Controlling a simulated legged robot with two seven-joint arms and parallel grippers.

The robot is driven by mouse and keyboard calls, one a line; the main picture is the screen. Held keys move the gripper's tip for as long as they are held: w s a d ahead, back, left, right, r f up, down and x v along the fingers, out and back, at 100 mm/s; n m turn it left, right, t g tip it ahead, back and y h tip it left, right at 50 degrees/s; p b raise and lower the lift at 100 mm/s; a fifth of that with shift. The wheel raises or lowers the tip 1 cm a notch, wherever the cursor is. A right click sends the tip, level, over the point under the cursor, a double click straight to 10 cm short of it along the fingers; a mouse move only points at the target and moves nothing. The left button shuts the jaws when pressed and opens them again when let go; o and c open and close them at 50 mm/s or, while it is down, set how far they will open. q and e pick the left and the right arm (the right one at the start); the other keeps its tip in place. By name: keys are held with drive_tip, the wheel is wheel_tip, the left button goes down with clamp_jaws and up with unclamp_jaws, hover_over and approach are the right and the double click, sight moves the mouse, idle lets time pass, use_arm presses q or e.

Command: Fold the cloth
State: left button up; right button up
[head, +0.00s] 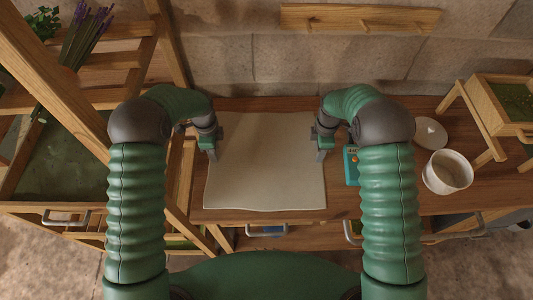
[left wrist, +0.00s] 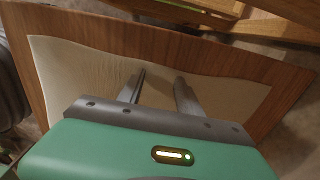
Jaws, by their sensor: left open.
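A cream cloth (head: 264,170) lies flat and spread out on the wooden table, its near edge slightly wavy. It also shows in the left wrist view (left wrist: 80,75), under the fingers. My left gripper (head: 213,152) is at the cloth's left edge; in the left wrist view its two fingers (left wrist: 160,80) are apart with nothing visible between them. My right gripper (head: 320,154) is at the cloth's right edge. Its fingers are too small and partly hidden to tell whether they are open.
A white pot (head: 447,172), a round white lid (head: 431,133) and a teal device (head: 351,165) stand right of the cloth. A wooden stand (head: 490,120) is at far right. A wooden rack (head: 60,80) with herbs is at left. A stone wall closes the back.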

use_arm(q)
drive_tip(key=shift+s, duration=0.1)
use_arm(e)
drive_tip(key=shift+s, duration=0.1)
use_arm(q)
drive_tip(key=shift+f, duration=0.15)
drive_tip(key=shift+c, duration=0.3)
use_arm(e)
drive_tip(key=shift+f, duration=0.15)
drive_tip(key=shift+c, duration=0.3)
use_arm(q)
drive_tip(key=shift+a, duration=0.1)
clamp_jaws()
use_arm(e)
clamp_jaws()
